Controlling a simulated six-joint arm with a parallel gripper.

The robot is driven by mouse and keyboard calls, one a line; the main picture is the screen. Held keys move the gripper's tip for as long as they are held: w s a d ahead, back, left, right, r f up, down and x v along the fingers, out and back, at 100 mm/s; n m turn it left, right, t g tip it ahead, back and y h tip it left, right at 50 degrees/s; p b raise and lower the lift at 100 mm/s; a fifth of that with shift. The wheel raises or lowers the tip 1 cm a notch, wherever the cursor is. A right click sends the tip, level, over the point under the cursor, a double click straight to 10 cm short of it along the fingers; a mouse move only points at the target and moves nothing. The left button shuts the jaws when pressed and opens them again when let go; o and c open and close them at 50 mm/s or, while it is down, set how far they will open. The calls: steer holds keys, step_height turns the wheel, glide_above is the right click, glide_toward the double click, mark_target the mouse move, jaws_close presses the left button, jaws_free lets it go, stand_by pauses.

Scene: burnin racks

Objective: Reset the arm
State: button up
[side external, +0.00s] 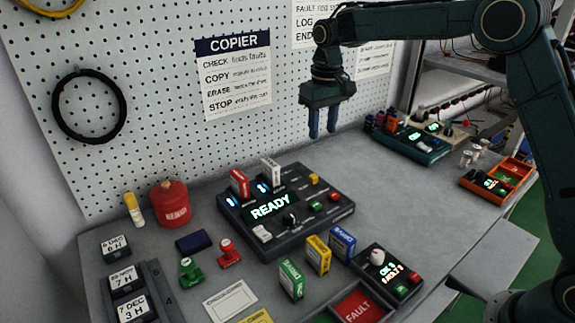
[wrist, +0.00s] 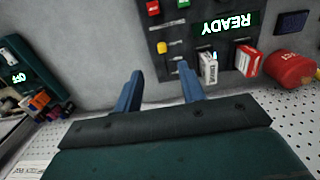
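My gripper (side external: 322,122) hangs in the air above the back of the grey bench, in front of the pegboard, with its blue fingers pointing down. In the wrist view its two fingers (wrist: 162,92) are spread apart with nothing between them. The dark copier unit (side external: 322,221) stands on the bench below and to the left, with its display reading READY. A red cartridge (side external: 239,184) and a white cartridge (side external: 271,172) stand upright in it. They also show in the wrist view, the white one (wrist: 208,69) beside the red one (wrist: 247,61).
Green (side external: 291,279), yellow (side external: 318,255) and blue (side external: 342,244) cartridges stand in front of the copier. A tester box (side external: 386,277) sits to their right. A red canister (side external: 170,204) and two stamps are at left. Another dark unit (side external: 422,146) stands at back right. The bench below my gripper is clear.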

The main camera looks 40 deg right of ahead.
steer(key=s+d+r+t, duration=0.1)
steer(key=s+r, duration=0.4)
steer(key=s, duration=0.4)
steer(key=s+d+r+t, duration=0.1)
steer(key=s+r+t, duration=0.1)
steer(key=s+r, duration=0.45)
steer(key=s+f+t, duration=0.1)
steer(key=s+f, duration=0.1)
steer(key=s, duration=0.8)
steer(key=s+f+t, duration=0.1)
steer(key=s+f, duration=0.2)
steer(key=s, duration=0.7)
steer(key=shift+d+f, duration=0.2)
